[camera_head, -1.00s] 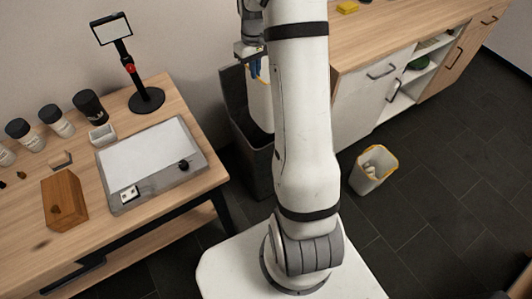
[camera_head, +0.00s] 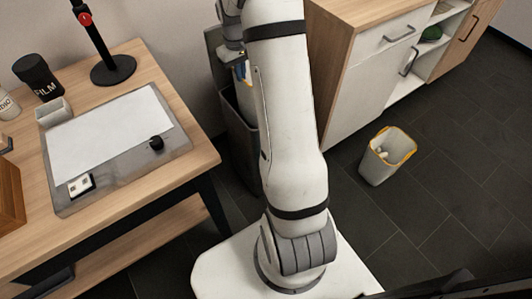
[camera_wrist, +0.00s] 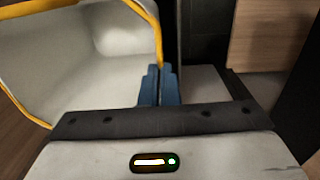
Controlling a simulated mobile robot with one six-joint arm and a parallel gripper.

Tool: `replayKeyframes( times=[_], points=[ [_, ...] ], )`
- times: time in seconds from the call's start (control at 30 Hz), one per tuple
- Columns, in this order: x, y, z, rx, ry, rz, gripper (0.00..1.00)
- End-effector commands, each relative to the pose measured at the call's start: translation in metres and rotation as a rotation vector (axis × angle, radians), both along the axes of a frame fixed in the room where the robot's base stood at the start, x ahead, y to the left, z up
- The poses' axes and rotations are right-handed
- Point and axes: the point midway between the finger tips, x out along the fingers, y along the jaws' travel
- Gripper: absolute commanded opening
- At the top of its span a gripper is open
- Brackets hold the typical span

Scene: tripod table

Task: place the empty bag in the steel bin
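A white bag with a yellow rim (camera_wrist: 80,65) fills the left of the wrist view. Its inside looks empty. My gripper (camera_wrist: 160,80) has blue fingers close together at the bag's rim, shut on its edge. In the head view, my gripper (camera_head: 241,72) is at the top, largely behind my arm, and only a sliver of the bag (camera_head: 244,96) shows. The tall dark grey steel bin (camera_head: 240,140) stands on the floor between the table and the cabinet, partly hidden by my arm. The bag appears at the bin's mouth; how far inside, I cannot tell.
A second pale bin or bag with a yellow rim (camera_head: 386,157) stands on the floor at right with white items inside. The wooden table (camera_head: 185,170) is left, with a grey tray (camera_head: 115,150) and a stand (camera_head: 112,70). A cabinet (camera_head: 370,85) is behind.

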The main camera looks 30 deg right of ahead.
Motion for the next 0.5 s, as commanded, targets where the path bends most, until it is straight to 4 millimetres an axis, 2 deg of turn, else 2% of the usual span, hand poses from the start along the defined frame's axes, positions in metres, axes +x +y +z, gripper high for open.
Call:
replayKeyframes(
  times=[0.03,0.2,0.33,0.5],
  points=[
    [0.0,-0.001,-0.031,-0.002,0.0,-0.003,0.0],
    [-0.001,-0.004,-0.076,-0.008,-0.001,-0.008,0.0],
    [-0.001,-0.005,-0.1,-0.013,-0.002,-0.009,0.0],
    [-0.002,-0.005,-0.114,-0.016,-0.002,-0.01,0.0]
  ],
)
